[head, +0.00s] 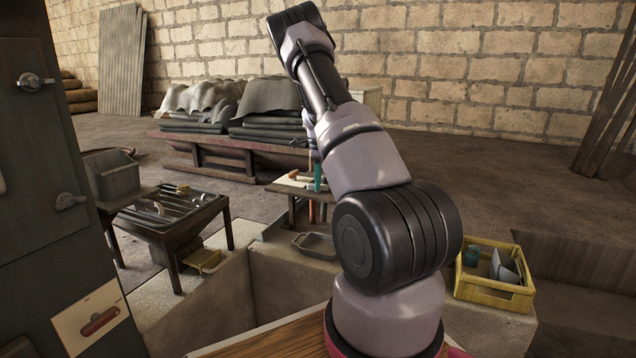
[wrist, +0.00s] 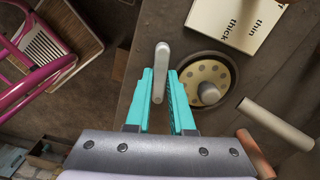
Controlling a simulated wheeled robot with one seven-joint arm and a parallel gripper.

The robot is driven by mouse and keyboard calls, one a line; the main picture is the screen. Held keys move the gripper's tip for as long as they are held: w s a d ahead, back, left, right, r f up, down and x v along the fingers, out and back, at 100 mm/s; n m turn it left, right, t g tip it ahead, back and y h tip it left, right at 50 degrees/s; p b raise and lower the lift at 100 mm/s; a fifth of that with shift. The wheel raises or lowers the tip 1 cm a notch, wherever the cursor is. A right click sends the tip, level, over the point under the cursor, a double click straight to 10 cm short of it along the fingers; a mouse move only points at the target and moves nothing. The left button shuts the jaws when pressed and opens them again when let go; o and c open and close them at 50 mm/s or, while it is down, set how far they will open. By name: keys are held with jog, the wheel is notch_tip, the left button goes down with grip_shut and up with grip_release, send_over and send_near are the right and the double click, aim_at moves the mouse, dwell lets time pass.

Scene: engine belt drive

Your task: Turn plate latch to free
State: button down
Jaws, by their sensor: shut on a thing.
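The plate latch (wrist: 163,54) is a grey, rounded lever in the wrist view, left of a round plate. My gripper (wrist: 161,74) has teal fingers on either side of the lever and is shut on it. The lever's upper end sticks out beyond the fingertips, and its lower part lies between the fingers. The round plate (wrist: 215,71) is cream with a ring of dark holes, a dark rim and a grey knob (wrist: 209,93). In the head view my arm hides most of the gripper and the latch cannot be made out.
A card reading "thin" and "thick" (wrist: 237,22) lies above the plate. A pale cylinder (wrist: 275,124) and an orange one (wrist: 254,153) are at the right. In the head view, a tool table (head: 172,215) stands left and a yellow crate (head: 493,292) right.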

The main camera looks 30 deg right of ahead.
jog(key=shift+m, duration=1.2)
jog(key=shift+w+m, duration=0.1)
jog(key=shift+m, duration=0.2)
jog(key=c, duration=0.8)
grip_release()
notch_tip(320, 180, up, 11)
jog(key=shift+f, duration=0.1)
